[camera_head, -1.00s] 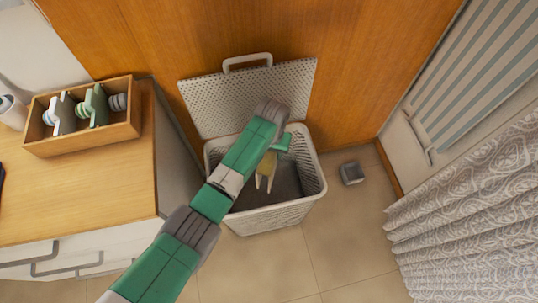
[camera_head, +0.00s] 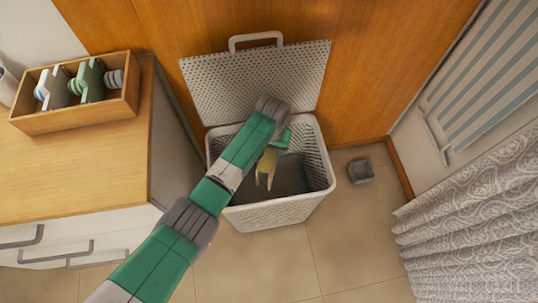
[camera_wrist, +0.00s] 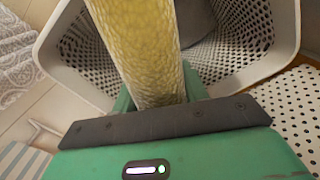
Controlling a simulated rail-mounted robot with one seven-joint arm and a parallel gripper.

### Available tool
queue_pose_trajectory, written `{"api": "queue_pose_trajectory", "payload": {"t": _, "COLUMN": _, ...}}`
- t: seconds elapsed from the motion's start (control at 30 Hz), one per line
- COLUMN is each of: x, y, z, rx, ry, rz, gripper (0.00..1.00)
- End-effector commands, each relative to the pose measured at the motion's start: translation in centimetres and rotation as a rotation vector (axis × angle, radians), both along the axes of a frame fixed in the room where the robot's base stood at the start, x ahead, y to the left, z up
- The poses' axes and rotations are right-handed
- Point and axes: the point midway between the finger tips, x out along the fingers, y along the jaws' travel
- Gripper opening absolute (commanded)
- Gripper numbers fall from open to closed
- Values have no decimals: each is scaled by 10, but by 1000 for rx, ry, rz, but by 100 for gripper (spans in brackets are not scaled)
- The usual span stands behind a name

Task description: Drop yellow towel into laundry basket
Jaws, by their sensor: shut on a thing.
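The yellow towel (camera_head: 266,168) hangs down from my gripper (camera_head: 284,139) over the open laundry basket. In the wrist view the towel (camera_wrist: 140,45) runs from between the green jaws toward the basket's inside. My gripper is shut on it. The white perforated laundry basket (camera_head: 280,214) stands on the floor, and its lid (camera_head: 258,84) is tilted up against the wooden panel. The basket also fills much of the wrist view (camera_wrist: 240,45). My arm hides its left part and some of the towel.
A wooden counter (camera_head: 80,170) with a wooden box (camera_head: 75,122) of rolled items is at the left. A small grey object (camera_head: 361,171) lies on the floor right of the basket. A patterned curtain (camera_head: 470,240) hangs at the right. The floor between is clear.

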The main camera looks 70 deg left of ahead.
Motion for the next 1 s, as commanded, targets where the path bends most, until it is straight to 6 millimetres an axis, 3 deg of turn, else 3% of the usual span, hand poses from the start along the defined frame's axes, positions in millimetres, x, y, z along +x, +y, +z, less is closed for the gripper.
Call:
{"api": "queue_pose_trajectory", "payload": {"t": 0.13, "x": 0, "y": 0, "z": 2, "rx": 1, "ry": -1, "rz": 0, "gripper": 17}}
{"api": "queue_pose_trajectory", "payload": {"t": 0.17, "x": 0, "y": 0, "z": 2, "rx": 1, "ry": -1, "rz": 0, "gripper": 47}}
{"api": "queue_pose_trajectory", "payload": {"t": 0.27, "x": 0, "y": 0, "z": 2, "rx": 1, "ry": -1, "rz": 0, "gripper": 67}}
{"api": "queue_pose_trajectory", "payload": {"t": 0.3, "x": 0, "y": 0, "z": 2, "rx": 1, "ry": -1, "rz": 0, "gripper": 69}}
{"api": "queue_pose_trajectory", "payload": {"t": 0.57, "x": 0, "y": 0, "z": 4, "rx": 0, "ry": 0, "rz": 0, "gripper": 69}}
{"api": "queue_pose_trajectory", "payload": {"t": 0.83, "x": 1, "y": -1, "z": 57, "rx": 1, "ry": -2, "rz": -1, "gripper": 69}}
{"api": "queue_pose_trajectory", "payload": {"t": 1.0, "x": 2, "y": -1, "z": 77, "rx": 1, "ry": -1, "rz": -2, "gripper": 69}}
